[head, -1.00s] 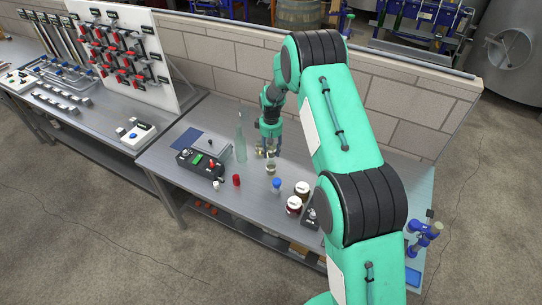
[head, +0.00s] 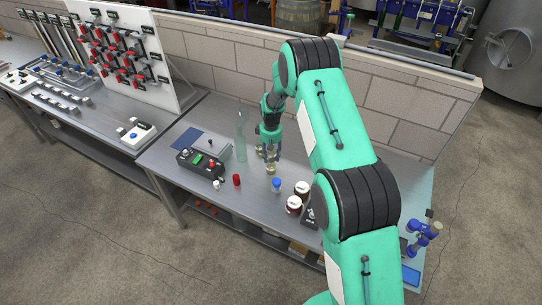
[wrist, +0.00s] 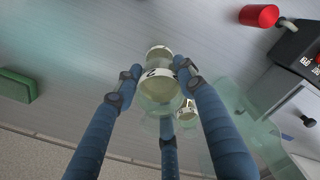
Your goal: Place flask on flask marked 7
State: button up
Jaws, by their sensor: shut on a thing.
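My gripper (wrist: 158,80) has blue fingers closed around a clear flask (wrist: 160,92) with pale yellowish contents and a white band. The band bears a dark mark that I cannot read surely. A second flask (wrist: 158,51) shows just beyond the held one, partly covered by it; I cannot tell whether they touch. A third flask (wrist: 187,114) stands to the right, behind the right finger. In the head view my gripper (head: 270,148) is over the bench, with a flask (head: 270,170) just in front of it. No 7 is legible.
A tall clear bottle (head: 241,148) stands left of my gripper. In the wrist view a green block (wrist: 17,85) lies at left.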

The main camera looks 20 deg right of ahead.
jog(key=shift+f, duration=0.15)
jog(key=o, duration=1.2)
jog(key=shift+o, duration=0.2)
notch_tip(320, 180, up, 12)
jog(key=shift+r+b, duration=0.2)
jog(key=shift+b, duration=0.25)
